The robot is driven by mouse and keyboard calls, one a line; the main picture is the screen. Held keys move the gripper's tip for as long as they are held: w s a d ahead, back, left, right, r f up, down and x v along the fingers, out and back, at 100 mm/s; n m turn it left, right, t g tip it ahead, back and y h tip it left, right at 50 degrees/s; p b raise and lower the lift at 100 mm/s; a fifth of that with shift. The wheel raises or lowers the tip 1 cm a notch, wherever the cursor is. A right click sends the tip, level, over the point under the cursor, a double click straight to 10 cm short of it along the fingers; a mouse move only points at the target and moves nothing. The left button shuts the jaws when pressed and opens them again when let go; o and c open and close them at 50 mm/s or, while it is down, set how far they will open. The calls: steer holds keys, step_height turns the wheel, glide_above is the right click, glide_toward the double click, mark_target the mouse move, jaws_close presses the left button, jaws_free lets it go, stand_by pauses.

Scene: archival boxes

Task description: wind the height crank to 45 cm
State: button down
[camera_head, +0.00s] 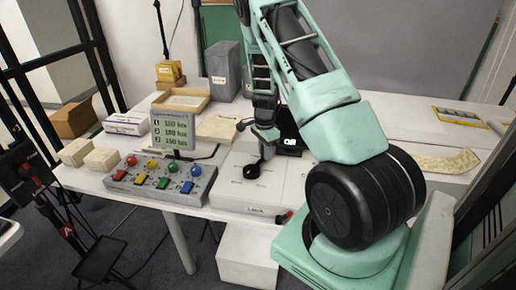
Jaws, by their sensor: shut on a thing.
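My gripper (264,143) points down over a low white box (237,190) on the table. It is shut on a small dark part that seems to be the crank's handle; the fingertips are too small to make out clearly. A black round crank piece (252,171) lies on top of the box, just below and left of the gripper. A small black display (290,143) with white characters stands right behind the gripper, partly covered by my arm. Its reading is too small to tell.
A grey panel (160,185) with coloured knobs and switches lies left of the box. A sign (173,130) with three lines stands behind it. A tray (181,101) and grey bin (223,70) are further back.

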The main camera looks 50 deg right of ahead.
steer(key=s+m, duration=0.2)
steer(key=m, duration=0.1)
steer(key=s+m+p, duration=0.1)
steer(key=s, duration=0.1)
steer(key=shift+a+f+m, duration=0.2)
steer(key=shift+a+m, duration=0.05)
steer(key=shift+m, duration=0.05)
steer(key=s+m, duration=0.1)
steer(key=s+a+m, duration=0.1)
steer(key=shift+m, duration=0.4)
steer(key=m, duration=0.1)
steer(key=s+a+m, duration=0.1)
steer(key=shift+s+m+p, duration=0.3)
steer(key=shift+m+p, duration=0.1)
steer(key=a+m, duration=0.1)
steer(key=s+m, duration=0.1)
steer(key=shift+s+a+m, duration=0.15)
steer(key=shift+a+m, duration=0.15)
steer(key=shift+a, duration=0.05)
steer(key=a+m, duration=0.1)
steer(key=s+m, duration=0.1)
steer(key=shift+a+m, duration=0.4)
steer(key=shift+s+a+m+p, duration=0.15)
steer(key=shift+a+m+p, duration=0.3)
steer(key=shift+a+m, duration=1.25)
steer(key=shift+m, duration=0.5)
